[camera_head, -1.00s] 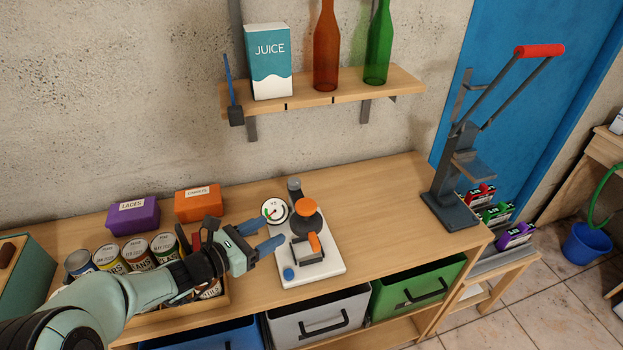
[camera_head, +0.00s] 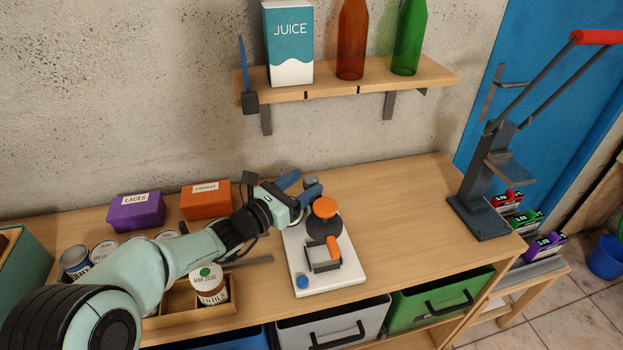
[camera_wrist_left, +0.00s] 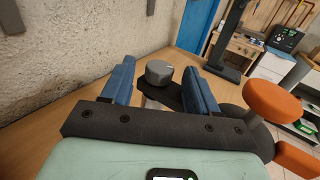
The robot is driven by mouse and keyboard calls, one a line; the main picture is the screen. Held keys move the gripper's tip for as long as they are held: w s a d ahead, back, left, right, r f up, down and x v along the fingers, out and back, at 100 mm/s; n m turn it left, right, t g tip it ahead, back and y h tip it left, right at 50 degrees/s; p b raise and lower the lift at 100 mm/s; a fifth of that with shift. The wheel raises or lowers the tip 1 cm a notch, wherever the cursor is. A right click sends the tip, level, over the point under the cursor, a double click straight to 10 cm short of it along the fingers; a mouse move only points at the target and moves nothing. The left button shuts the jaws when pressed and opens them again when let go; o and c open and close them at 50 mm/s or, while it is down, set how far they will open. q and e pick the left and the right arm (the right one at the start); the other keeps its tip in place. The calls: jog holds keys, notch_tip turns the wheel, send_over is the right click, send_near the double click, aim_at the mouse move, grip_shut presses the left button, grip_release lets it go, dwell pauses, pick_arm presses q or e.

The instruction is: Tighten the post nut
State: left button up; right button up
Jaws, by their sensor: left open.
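The white plinth (camera_head: 345,279) stands on the bench, with a dark round part and an orange knob (camera_head: 325,207) on it. An orange lever (camera_head: 333,247) and a small blue knob (camera_head: 302,282) are nearer its front. The grey post nut (camera_head: 311,182) is at the plinth's back, partly hidden by my left gripper (camera_head: 301,185). In the left wrist view the nut (camera_wrist_left: 159,72) shows between the two blue fingers of my left gripper (camera_wrist_left: 158,78), a little beyond them, with gaps on both sides. My left gripper is open and holds nothing. My right gripper is out of view.
A wooden tray (camera_head: 188,318) with several cans stands left, under my arm. Purple (camera_head: 137,210) and orange (camera_head: 206,200) boxes stand behind. A lever press (camera_head: 478,205) stands right. A shelf (camera_head: 345,86) hangs above. The bench between plinth and press is clear.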

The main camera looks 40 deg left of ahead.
aim_at(311, 179)
pick_arm(q)
jog(key=shift+w+d, duration=0.2)
jog(key=shift+w, duration=1.4)
jog(key=c, duration=0.9)
jog(key=m+g+h+p, duration=0.1)
jog(key=m+h+p, duration=0.1)
jog(key=h+p, duration=0.2)
jog(key=shift+r+m, duration=0.15)
jog(key=shift+m, duration=0.25)
jog(key=shift+m+g+h+p, duration=1.3)
jog(key=shift+m+h+p, duration=0.35)
jog(key=shift+h, duration=0.75)
jog(key=o, duration=0.9)
